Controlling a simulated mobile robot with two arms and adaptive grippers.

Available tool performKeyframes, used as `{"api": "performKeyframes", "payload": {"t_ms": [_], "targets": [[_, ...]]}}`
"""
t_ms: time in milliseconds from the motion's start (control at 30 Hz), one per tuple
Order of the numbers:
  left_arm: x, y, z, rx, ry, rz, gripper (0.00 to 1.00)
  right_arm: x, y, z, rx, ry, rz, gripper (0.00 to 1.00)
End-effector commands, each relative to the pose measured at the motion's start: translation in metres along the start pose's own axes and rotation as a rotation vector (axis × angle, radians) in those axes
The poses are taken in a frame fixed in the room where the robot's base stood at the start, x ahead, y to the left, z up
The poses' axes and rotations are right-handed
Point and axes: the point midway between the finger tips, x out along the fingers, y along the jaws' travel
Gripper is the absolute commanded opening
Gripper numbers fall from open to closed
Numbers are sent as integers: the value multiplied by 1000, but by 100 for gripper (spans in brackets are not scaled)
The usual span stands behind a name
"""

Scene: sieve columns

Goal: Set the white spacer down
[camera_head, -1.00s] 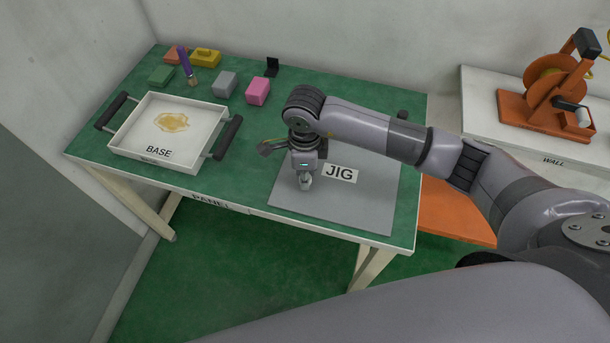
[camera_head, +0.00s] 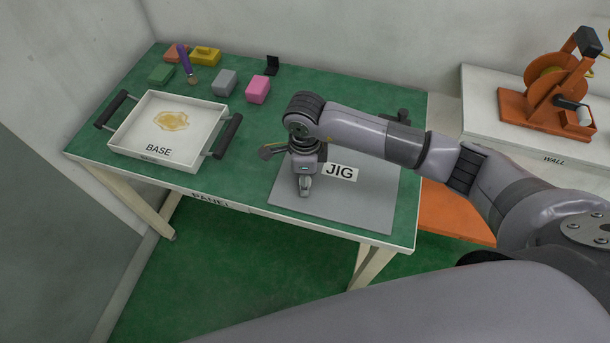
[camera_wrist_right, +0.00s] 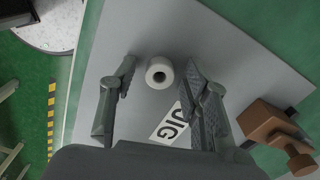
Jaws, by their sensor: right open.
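The white spacer (camera_wrist_right: 159,72) is a short ring with a dark hole. In the right wrist view it stands upright on the grey jig mat (camera_wrist_right: 140,35), beside the JIG label (camera_wrist_right: 172,123). My right gripper (camera_wrist_right: 162,85) is open, with one finger on each side of the spacer and a visible gap to each. In the head view my right gripper (camera_head: 304,190) points down, low over the jig mat (camera_head: 350,208), left of the label. The spacer cannot be made out there. My left gripper is not in view.
A white tray marked BASE (camera_head: 190,150) stands at the left of the green table (camera_head: 250,135). Pink (camera_head: 258,89), grey (camera_head: 224,82) and other blocks lie at the back. A brown knobbed block (camera_wrist_right: 268,122) stands beside the mat. The mat's front part is clear.

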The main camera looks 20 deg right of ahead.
Motion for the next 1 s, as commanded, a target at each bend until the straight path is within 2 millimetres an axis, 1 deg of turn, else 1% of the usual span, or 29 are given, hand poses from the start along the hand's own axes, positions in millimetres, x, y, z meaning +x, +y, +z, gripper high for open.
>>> {"api": "performKeyframes", "payload": {"t_ms": [167, 233, 367, 600, 700, 833, 1000], "targets": [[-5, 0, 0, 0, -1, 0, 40, -5, 0, 0, 0, 0, 0, 43], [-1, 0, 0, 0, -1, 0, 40, -10, -1, 0, -1, -1, -2, 43], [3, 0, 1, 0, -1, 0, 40, -34, -2, 1, -1, -3, -5, 43], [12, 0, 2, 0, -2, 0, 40, -87, -1, 1, -1, -3, -5, 43], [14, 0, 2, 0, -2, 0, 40, -103, -1, 0, -1, -1, -4, 43], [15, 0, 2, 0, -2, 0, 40, -117, -1, 0, 0, -1, -2, 43], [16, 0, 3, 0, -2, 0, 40, -124, 0, 0, 1, 0, 0, 43]]}}
